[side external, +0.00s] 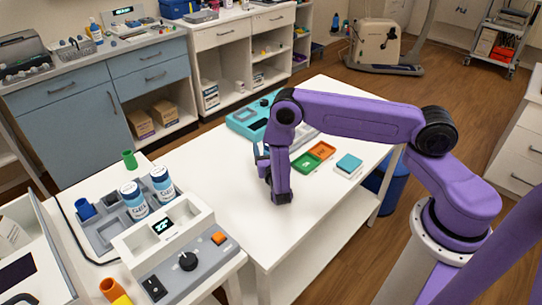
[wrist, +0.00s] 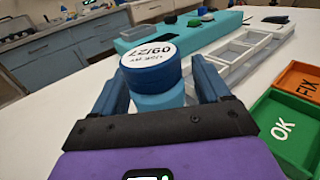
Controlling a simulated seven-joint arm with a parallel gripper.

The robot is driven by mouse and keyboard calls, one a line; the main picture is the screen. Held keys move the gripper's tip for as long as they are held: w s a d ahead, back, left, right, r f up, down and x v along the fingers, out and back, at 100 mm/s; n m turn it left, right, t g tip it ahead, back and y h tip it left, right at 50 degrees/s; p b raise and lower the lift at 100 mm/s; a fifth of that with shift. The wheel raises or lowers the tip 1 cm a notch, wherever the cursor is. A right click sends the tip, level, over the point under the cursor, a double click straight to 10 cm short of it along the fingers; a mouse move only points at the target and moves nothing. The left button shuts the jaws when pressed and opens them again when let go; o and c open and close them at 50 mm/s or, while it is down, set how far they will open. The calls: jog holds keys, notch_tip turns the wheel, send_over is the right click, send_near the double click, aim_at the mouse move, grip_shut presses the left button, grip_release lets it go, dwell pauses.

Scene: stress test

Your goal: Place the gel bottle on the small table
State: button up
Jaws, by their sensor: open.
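A bottle with a dark blue cap (wrist: 155,65) and a light blue body stands between my fingers in the wrist view; its white top is marked "09/27". I cannot tell if this is the gel bottle. In the side view it is mostly hidden by my gripper (side external: 263,165). My gripper (wrist: 158,85) is open, its blue fingers on either side of the bottle, low over the white table (side external: 205,180). Two other white bottles with blue labels (side external: 133,199) (side external: 162,184) stand upright in a grey holder at the left.
A green tray (side external: 305,163) and an orange tray (side external: 322,150) lie to the right of my gripper, with a teal block (side external: 349,162) beyond. A teal case (side external: 245,122) is behind. A grey console with a knob (side external: 188,261) stands at the front left.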

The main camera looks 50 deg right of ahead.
jog(key=v, duration=1.2)
jog(key=shift+r+m, duration=0.3)
jog(key=shift+r, duration=0.2)
jog(key=s+d+r+m+g+y, duration=0.2)
jog(key=s+r+m+g+y, duration=0.1)
jog(key=s+r+m+g, duration=0.9)
jog(key=s+r+m, duration=0.1)
jog(key=s+r, duration=0.3)
jog(key=s, duration=0.2)
jog(key=shift+r+g+y, duration=0.2)
jog(key=shift+g+y, duration=0.1)
jog(key=shift+g, duration=0.1)
jog(key=s+a+r+m+y, duration=0.1)
jog(key=s+y, duration=0.1)
jog(key=s, duration=0.1)
jog(key=s+a+r+g+y, duration=0.1)
jog(key=s+y, duration=0.2)
jog(key=s+a+r+m+y, duration=0.1)
jog(key=s+r+y, duration=0.1)
jog(key=s, duration=0.1)
jog(key=shift+s+r+m+g, duration=0.1)
jog(key=shift+s+m+g, duration=0.2)
jog(key=shift+s, duration=0.05)
jog(key=shift+c, duration=0.2)
jog(key=shift+w, duration=0.1)
